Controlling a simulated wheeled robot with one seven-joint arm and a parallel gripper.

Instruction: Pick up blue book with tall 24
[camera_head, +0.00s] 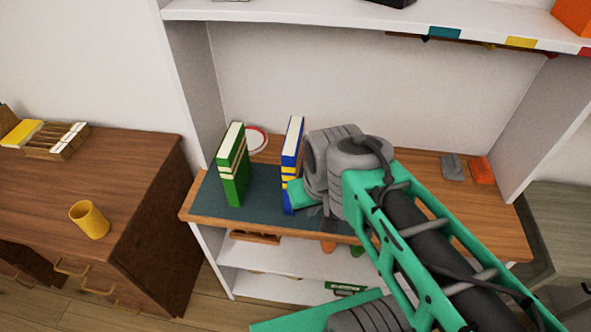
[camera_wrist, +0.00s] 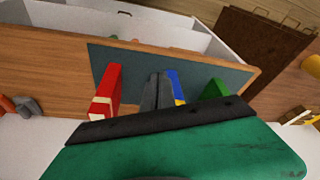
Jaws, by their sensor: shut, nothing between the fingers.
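The blue book (camera_head: 288,165), with yellow bands and a white page edge, stands upright on a dark mat (camera_head: 262,205) on the wooden shelf. It also shows in the wrist view (camera_wrist: 174,84), partly hidden behind my fingers. My gripper (camera_head: 314,211) is just right of the blue book in the head view. In the wrist view my gripper's two dark fingers (camera_wrist: 157,88) are together and empty, between the blue book and a red book (camera_wrist: 107,88). I cannot tell whether they touch the blue book.
A green book (camera_head: 233,170) stands upright left of the blue one, with a gap between. A round red-rimmed white item (camera_head: 257,139) is behind. The red book is hidden in the head view. An upper shelf (camera_head: 350,20) overhangs. Grey and orange items (camera_head: 482,171) are at the right.

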